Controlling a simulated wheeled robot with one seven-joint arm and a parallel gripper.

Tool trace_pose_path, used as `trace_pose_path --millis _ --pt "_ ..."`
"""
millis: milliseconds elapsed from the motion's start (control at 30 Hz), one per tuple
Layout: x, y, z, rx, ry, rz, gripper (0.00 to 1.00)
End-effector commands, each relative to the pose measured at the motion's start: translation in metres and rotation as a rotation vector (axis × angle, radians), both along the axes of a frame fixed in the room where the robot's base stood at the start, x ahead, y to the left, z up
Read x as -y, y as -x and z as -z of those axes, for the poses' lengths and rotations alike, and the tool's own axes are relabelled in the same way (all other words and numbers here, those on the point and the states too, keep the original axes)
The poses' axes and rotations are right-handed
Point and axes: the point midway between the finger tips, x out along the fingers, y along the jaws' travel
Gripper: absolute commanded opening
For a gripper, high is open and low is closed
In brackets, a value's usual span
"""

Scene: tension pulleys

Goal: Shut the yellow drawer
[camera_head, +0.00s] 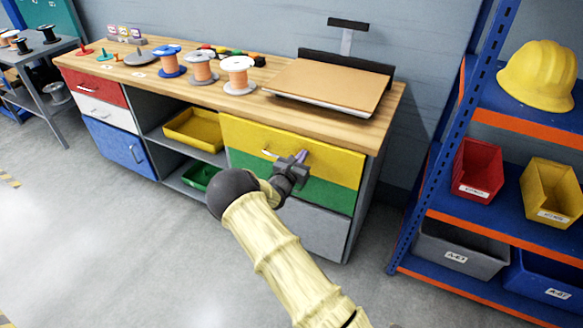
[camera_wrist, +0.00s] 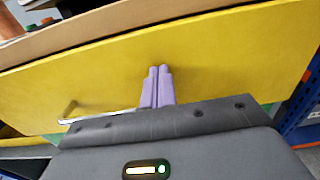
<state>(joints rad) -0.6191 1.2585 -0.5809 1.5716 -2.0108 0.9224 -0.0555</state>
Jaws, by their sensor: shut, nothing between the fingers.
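The yellow drawer (camera_head: 320,150) is the top drawer at the right end of the workbench. Its front looks flush or nearly flush under the wooden top in the head view; I cannot tell whether a small gap remains. Its front also fills much of the wrist view (camera_wrist: 225,60). Its metal handle (camera_wrist: 90,115) is left of my fingers in the wrist view. My gripper (camera_head: 302,156) has its purple fingers (camera_wrist: 160,70) closed together and empty, pointing at the drawer front. I cannot tell whether the tips touch it.
The green drawer (camera_head: 335,197) and a grey drawer (camera_head: 315,225) are below. Yellow (camera_head: 196,130) and green (camera_head: 200,177) bins sit in open shelves to the left. A blue rack (camera_head: 440,150) with bins stands at right. The floor in front is clear.

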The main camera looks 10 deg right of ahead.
Motion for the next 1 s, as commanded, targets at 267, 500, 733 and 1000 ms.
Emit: trace_pose_path --millis 267,500,733,1000 --pt "0.013 -0.013 -0.001 0.002 0.0 0.001 0.0" --pt "0.013 -0.015 -0.004 0.006 0.003 -0.004 0.0" --pt "0.012 -0.015 -0.005 0.008 0.004 -0.005 0.0" --pt "0.0 0.003 -0.006 0.001 0.003 0.0 0.0"
